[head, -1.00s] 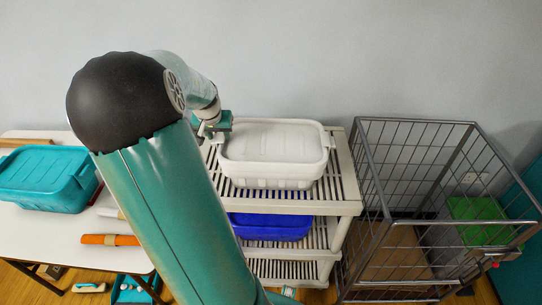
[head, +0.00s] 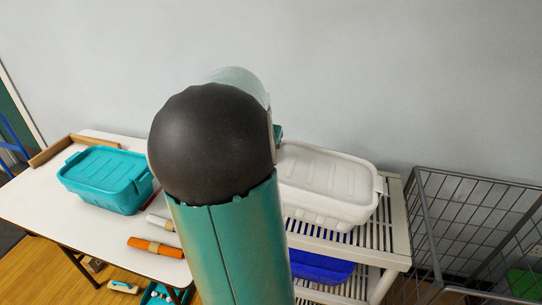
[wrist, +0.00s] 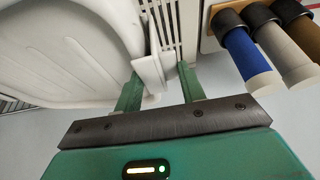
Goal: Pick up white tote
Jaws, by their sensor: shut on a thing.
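The white tote (head: 330,180), with a white ribbed lid, is at the top of the slatted shelf unit. I cannot tell whether its base touches the top shelf. In the wrist view the tote (wrist: 65,50) fills the upper left. My gripper (wrist: 160,85) is shut on the tote's white end handle, with one green finger on each side of it. In the head view my arm hides the gripper and the tote's left end.
The slatted shelf unit (head: 395,225) has a blue tote (head: 322,266) lower down. A wire cage (head: 470,215) stands close on the right. A white table (head: 95,220) at left holds a teal tote (head: 105,180) and an orange roll (head: 155,247). Coloured cylinders (wrist: 240,52) show in the wrist view.

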